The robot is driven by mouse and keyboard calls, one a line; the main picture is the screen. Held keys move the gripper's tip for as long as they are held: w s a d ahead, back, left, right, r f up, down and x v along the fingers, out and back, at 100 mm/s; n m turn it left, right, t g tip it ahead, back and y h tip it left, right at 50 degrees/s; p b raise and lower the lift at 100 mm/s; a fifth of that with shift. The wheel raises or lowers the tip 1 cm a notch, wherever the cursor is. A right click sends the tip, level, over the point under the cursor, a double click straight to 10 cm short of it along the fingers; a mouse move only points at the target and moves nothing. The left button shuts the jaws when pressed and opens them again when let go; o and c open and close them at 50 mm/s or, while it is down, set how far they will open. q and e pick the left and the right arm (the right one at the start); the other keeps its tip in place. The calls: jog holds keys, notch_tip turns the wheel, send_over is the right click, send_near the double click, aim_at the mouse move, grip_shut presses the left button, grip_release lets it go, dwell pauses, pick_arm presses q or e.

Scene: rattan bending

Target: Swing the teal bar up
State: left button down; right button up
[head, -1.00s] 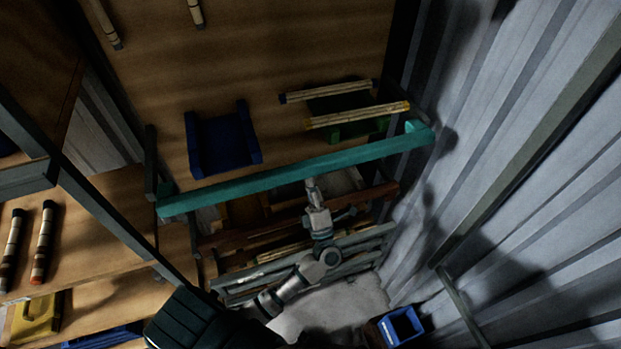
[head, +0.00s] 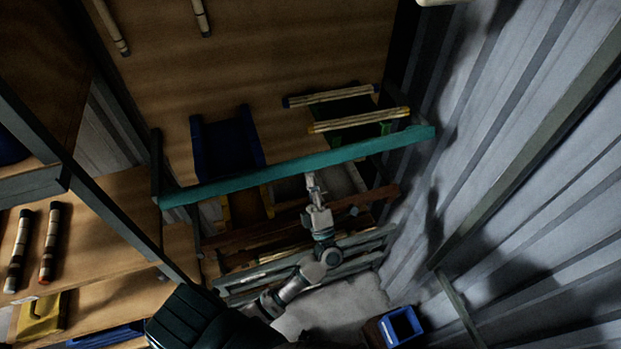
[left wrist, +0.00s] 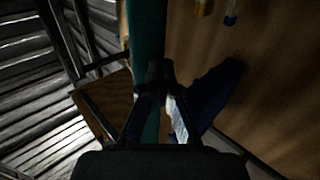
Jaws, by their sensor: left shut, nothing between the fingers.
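The teal bar (head: 300,167) runs across the middle of the head view, from a dark post on the left to the corrugated wall on the right. It tilts upward to the right in the picture. My left gripper (head: 312,184) comes up from below, shut and empty, with its fingertips just under or against the bar's middle; contact is not clear. In the left wrist view, the teal bar (left wrist: 147,30) runs upright behind my dark gripper fingers (left wrist: 158,75). The fingers hide part of it. My right gripper is not in view.
A blue bin (head: 228,145) and pale poles (head: 358,120) lie beyond the bar. Brown and grey rails (head: 250,240) are below it. A corrugated wall (head: 530,180) closes the right side. A small blue box (head: 402,325) stands at the bottom.

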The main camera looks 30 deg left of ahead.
aim_at(311, 171)
pick_arm(q)
jog(key=shift+r, duration=0.3)
jog(key=shift+w+r, duration=0.1)
jog(key=shift+r, duration=0.8)
jog(key=shift+w+a+r, duration=0.1)
jog(key=shift+a+r, duration=0.1)
jog(key=shift+r, duration=0.25)
jog(key=shift+w+a+r, duration=0.1)
jog(key=shift+a+r, duration=0.05)
jog(key=shift+r, duration=0.25)
